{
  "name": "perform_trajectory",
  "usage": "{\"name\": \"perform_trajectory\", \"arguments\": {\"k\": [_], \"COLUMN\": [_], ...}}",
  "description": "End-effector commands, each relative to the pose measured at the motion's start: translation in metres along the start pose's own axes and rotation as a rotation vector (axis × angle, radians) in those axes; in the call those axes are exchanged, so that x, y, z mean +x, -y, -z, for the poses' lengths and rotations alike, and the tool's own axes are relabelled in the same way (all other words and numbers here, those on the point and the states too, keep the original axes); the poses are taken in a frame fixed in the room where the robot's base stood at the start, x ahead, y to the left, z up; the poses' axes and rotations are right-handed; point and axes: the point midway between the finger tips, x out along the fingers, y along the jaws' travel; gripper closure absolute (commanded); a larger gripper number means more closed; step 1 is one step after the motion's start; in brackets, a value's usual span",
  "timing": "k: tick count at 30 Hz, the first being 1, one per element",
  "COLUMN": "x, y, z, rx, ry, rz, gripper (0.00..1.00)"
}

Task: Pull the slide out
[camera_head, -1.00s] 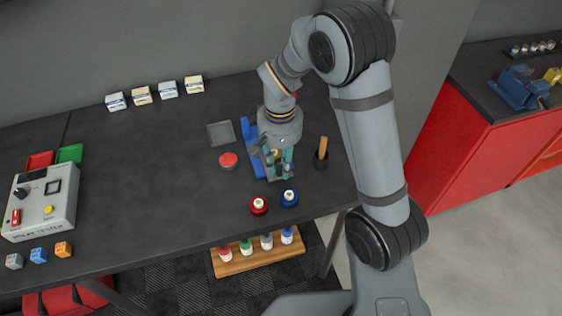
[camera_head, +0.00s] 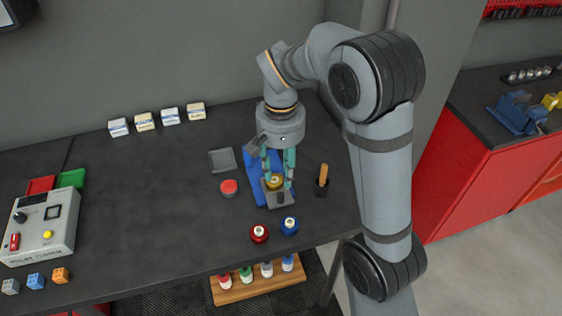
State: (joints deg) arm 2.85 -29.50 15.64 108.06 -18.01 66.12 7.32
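A blue fixture (camera_head: 252,192) lies on the dark bench below my arm. A grey plate (camera_head: 287,203), which looks like the slide, sits at its front right end with a dark knob (camera_head: 280,198) on it. A round brass-coloured piece (camera_head: 275,181) sits just behind the knob. My gripper (camera_head: 278,182) points down over the fixture with its teal fingers apart, one on each side of the brass piece. I cannot tell whether the fingers touch anything. The gripper hides part of the fixture's rear.
A red-topped tin (camera_head: 229,187) and a grey tray (camera_head: 222,160) stand to the left. A red bottle (camera_head: 259,233) and a blue bottle (camera_head: 289,225) stand in front, near the bench edge.

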Motion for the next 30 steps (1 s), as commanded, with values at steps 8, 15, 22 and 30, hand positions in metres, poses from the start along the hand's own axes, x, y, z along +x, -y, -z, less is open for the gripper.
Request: {"name": "perform_trajectory", "arguments": {"k": [8,15,22,30], "x": [-0.032,-0.034,-0.034,-0.015], "y": [0.0,0.0,0.0,-0.001], "z": [0.0,0.0,0.0,-0.001], "rx": [0.001,0.0,0.0,-0.001], "ry": [0.0,0.001,0.001,0.006], "rz": [0.0,0.0,0.0,-0.003], "gripper": [0.65,0.65,0.65,0.65]}}
